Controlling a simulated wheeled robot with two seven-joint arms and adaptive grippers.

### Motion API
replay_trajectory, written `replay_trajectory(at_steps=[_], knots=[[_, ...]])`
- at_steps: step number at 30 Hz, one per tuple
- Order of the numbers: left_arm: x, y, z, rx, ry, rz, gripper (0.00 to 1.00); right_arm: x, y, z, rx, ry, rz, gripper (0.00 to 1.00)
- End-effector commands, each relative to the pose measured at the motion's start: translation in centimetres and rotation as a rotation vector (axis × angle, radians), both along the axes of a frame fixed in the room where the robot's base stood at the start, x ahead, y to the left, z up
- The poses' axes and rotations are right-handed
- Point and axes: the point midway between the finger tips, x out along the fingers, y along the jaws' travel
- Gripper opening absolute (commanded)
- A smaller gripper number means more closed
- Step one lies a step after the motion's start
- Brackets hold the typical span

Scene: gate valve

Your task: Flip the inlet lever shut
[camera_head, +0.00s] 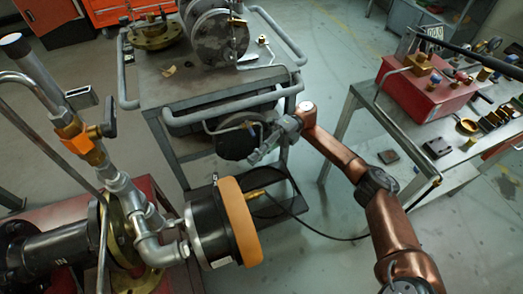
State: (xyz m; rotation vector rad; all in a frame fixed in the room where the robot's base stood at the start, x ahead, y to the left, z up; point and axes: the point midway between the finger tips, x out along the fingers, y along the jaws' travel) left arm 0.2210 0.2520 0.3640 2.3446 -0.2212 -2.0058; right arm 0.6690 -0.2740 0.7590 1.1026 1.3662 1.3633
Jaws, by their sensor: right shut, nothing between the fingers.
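A dark lever handle (109,118) sticks up at the right side of an orange-and-brass valve body (80,140) on the upright pipe at the left. I take this handle to be the inlet lever. The black pipe (60,260) below it carries the letters "IN". My right gripper (254,158) is shut and empty. It hangs over the gap in front of the grey cart, well to the right of the lever and apart from it. My left gripper is not in view.
A black drum with an orange rim (240,222) stands between the lever's pipework and my right arm. A grey metal cart (200,92) with flanges stands behind. A bench (400,105) with a red box (428,88) is at the right. Open floor shows between cart and bench.

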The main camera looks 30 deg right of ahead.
Motion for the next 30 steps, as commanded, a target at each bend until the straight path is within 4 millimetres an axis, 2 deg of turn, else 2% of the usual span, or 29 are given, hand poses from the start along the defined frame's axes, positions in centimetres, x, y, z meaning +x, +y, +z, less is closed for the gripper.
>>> replay_trajectory(at_steps=[4,10,27,30], knots=[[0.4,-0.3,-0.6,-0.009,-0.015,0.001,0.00,0.8,-2.0,-0.2,-0.001,0.001,-0.002,0.00],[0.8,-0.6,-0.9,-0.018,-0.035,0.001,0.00,1.0,-3.2,-0.1,0.000,0.001,0.000,0.00],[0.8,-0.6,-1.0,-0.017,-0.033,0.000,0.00,1.0,-3.4,-0.1,0.000,0.001,-0.001,0.00],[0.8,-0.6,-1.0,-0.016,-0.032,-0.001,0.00,1.2,-2.6,-1.0,0.010,0.012,-0.019,0.00]])
